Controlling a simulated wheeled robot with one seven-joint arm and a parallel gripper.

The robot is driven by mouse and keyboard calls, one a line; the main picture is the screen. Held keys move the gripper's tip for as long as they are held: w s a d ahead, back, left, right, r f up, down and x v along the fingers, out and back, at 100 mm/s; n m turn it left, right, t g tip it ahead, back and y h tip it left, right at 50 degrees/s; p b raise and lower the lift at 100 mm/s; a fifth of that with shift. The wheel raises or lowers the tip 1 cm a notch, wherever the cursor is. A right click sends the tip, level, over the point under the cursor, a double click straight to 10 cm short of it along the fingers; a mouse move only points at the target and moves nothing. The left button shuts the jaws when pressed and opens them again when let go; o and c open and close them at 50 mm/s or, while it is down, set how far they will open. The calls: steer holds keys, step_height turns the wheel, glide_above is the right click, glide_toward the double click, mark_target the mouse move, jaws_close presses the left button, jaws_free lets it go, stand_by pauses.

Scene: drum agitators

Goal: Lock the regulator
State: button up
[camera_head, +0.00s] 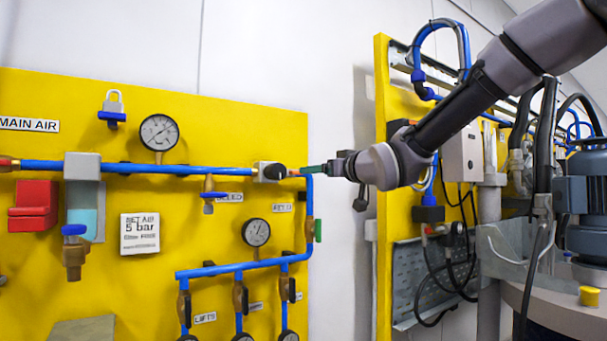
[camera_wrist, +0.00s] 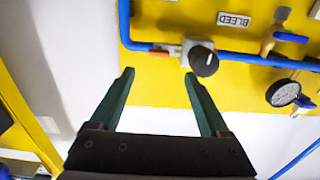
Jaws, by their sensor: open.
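The fitting that looks like the regulator, a pale block with a round black knob (camera_head: 275,172), sits on the blue pipe (camera_head: 140,168) at the right of the yellow panel. In the wrist view the black knob (camera_wrist: 204,61) is just beyond my right-hand green fingertip. My gripper (camera_head: 304,171) is in front of the panel's right edge, close to the knob. In the wrist view its two green fingers (camera_wrist: 158,74) are spread apart with nothing between them. Whether a finger touches the knob cannot be told.
A sign reading 5 bar (camera_head: 140,234) is on the yellow panel (camera_head: 60,110). Gauges (camera_head: 159,132) and lower blue pipes (camera_head: 228,269) stand out from it. A second yellow panel (camera_head: 383,260) and a motor (camera_head: 587,197) are at right. White wall (camera_head: 335,270) lies between the panels.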

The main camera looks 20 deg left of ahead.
mark_target(296, 173)
steer(key=x, duration=0.9)
steer(key=shift+w, duration=0.15)
jaws_close()
